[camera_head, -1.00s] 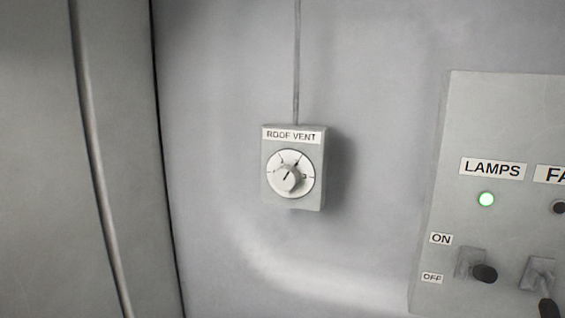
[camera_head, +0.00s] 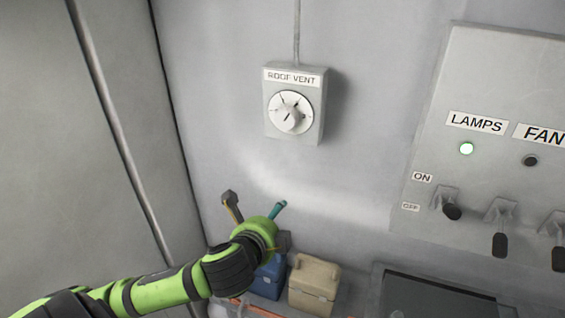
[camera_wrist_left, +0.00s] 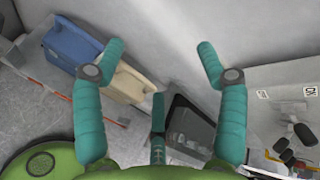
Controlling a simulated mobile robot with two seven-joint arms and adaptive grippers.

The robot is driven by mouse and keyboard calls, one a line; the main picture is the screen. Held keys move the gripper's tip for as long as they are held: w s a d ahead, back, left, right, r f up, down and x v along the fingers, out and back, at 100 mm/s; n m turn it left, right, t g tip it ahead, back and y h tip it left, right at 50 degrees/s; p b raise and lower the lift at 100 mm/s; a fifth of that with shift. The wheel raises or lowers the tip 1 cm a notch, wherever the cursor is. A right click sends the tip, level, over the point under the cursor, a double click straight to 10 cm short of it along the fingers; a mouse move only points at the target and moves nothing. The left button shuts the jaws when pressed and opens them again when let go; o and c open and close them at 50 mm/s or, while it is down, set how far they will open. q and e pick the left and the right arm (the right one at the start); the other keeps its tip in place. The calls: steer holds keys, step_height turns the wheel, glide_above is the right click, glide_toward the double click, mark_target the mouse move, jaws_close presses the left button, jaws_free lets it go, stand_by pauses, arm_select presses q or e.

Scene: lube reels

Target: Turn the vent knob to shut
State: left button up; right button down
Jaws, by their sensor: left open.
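The vent knob (camera_head: 290,117) is a pale round knob on a white dial, on a grey box (camera_head: 312,128) labelled ROOF VENT on the wall. Its pointer line leans up and slightly right. The dial's small marks are too small to read. My left gripper (camera_head: 258,208) is below the box and apart from it, seen with its green body and a teal finger. In the left wrist view its teal fingers (camera_wrist_left: 160,52) are spread wide with nothing between them; the knob is not in that view. My right gripper is not in view.
A panel (camera_head: 480,70) with a green-lit LAMPS light, FAN label and black levers is at the right. A blue box (camera_head: 268,280) and a beige box (camera_head: 314,283) stand below the gripper. A dark framed item (camera_head: 430,296) is beside them. Wall around the vent box is clear.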

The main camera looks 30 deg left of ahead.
arm_select(q)
steer(key=w+a+r+m+t, duration=0.2)
steer(key=w+r+m+t, duration=0.15)
steer(key=r+m, duration=0.5)
steer(key=m+t+y, duration=0.1)
steer(key=m+t, duration=0.1)
steer(key=m, duration=0.1)
glide_toward(285, 122)
steer(key=w, duration=0.2)
steer(key=shift+m, duration=0.25)
steer(key=x, duration=0.5)
steer(key=shift+w+a+r+b, duration=0.2)
steer(key=shift+w+a+b, duration=0.05)
steer(key=shift+a+b, duration=0.1)
steer(key=shift+w+a+f, duration=0.15)
steer(key=shift+w, duration=0.5)
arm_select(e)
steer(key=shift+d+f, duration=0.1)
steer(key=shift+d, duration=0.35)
arm_select(q)
steer(key=shift+f, duration=0.1)
steer(key=c, duration=1.2)
